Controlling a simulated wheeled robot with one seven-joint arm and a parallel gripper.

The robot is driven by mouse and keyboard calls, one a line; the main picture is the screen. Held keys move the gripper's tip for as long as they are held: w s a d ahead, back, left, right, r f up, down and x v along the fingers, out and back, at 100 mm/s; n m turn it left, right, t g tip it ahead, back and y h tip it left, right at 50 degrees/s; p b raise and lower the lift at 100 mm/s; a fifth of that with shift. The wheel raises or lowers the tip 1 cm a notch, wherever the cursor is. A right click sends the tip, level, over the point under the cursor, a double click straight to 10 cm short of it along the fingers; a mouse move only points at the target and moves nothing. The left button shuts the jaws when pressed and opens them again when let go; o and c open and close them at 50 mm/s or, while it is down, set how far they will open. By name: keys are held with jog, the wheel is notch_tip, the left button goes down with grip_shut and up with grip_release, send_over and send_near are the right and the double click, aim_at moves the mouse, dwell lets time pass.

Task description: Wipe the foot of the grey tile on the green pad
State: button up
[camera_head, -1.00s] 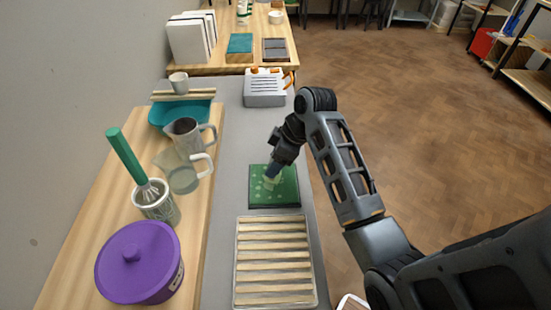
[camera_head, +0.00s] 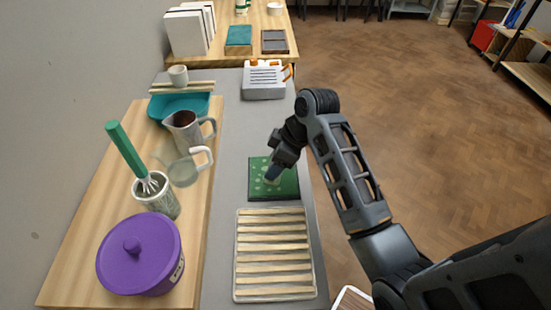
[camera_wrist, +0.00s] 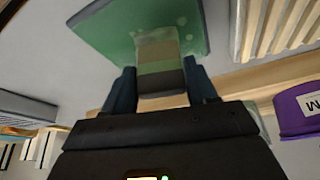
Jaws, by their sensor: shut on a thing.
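My gripper (camera_head: 272,175) is shut on the grey tile (camera_wrist: 160,84), which stands between both fingers in the wrist view. The tile is dark grey at the gripper end, with a greenish middle and a paler far part. In the head view only a small pale bit of the tile (camera_head: 270,182) shows below the fingers. The green pad (camera_head: 287,187) lies flat on the grey counter, with pale spots on it. It also fills the top of the wrist view (camera_wrist: 105,28). The tile's foot is over or on the pad; I cannot tell whether they touch.
A slatted rack (camera_head: 272,263) lies just in front of the pad. Left on a wooden board (camera_head: 80,240) stand a purple lidded pot (camera_head: 140,262), a whisk in a cup (camera_head: 155,200) and jugs (camera_head: 190,160).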

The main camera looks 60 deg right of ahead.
aim_at(276, 180)
jog(key=shift+s+a+f, duration=0.1)
jog(key=shift+s+a, duration=0.35)
jog(key=shift+a, duration=0.1)
notch_tip(276, 180, up, 8)
dwell(0.7)
